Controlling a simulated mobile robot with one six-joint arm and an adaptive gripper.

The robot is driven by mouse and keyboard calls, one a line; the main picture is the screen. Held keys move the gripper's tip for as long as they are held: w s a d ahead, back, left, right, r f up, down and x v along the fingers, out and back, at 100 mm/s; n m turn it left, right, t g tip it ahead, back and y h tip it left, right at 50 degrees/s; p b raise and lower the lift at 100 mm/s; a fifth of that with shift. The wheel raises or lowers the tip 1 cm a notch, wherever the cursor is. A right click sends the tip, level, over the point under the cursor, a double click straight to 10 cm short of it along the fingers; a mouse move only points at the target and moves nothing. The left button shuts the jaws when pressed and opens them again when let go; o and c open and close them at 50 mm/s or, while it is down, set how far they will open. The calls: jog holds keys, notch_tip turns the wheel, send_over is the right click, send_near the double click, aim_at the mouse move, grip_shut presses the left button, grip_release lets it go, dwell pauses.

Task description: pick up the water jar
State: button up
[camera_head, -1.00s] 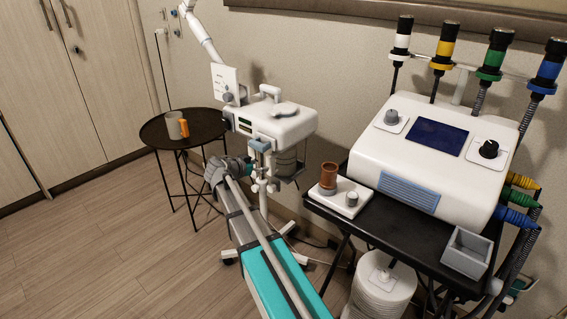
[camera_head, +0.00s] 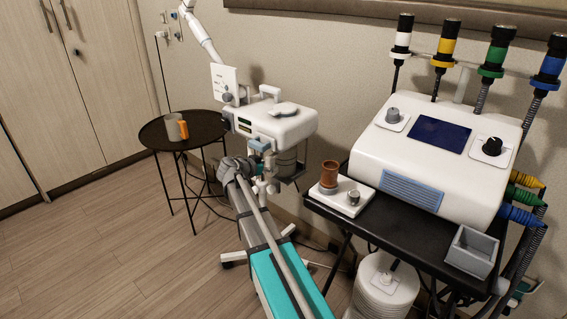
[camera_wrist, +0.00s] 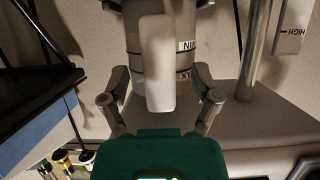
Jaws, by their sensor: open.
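The water jar (camera_wrist: 132,65) fills the upper middle of the wrist view, upside down, with dark level lines and printed marks on its side. Its pale upright handle (camera_wrist: 155,65) faces me. My gripper (camera_wrist: 160,78) is open, one finger on each side of the handle, in front of the jar; I cannot tell whether either finger touches it. In the head view, the jar (camera_head: 287,166) hangs or sits below the white device (camera_head: 279,121), partly hidden.
A black cart (camera_head: 400,222) with a large white machine (camera_head: 433,150) and a small tray with a brown cup (camera_head: 329,177) stands to the right. A round black table (camera_head: 205,125) with a grey mug (camera_head: 172,128) is at the left. Open floor lies front left.

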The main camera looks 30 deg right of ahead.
jog(key=shift+b+x, duration=0.35)
jog(key=shift+x, duration=1.05)
grip_shut()
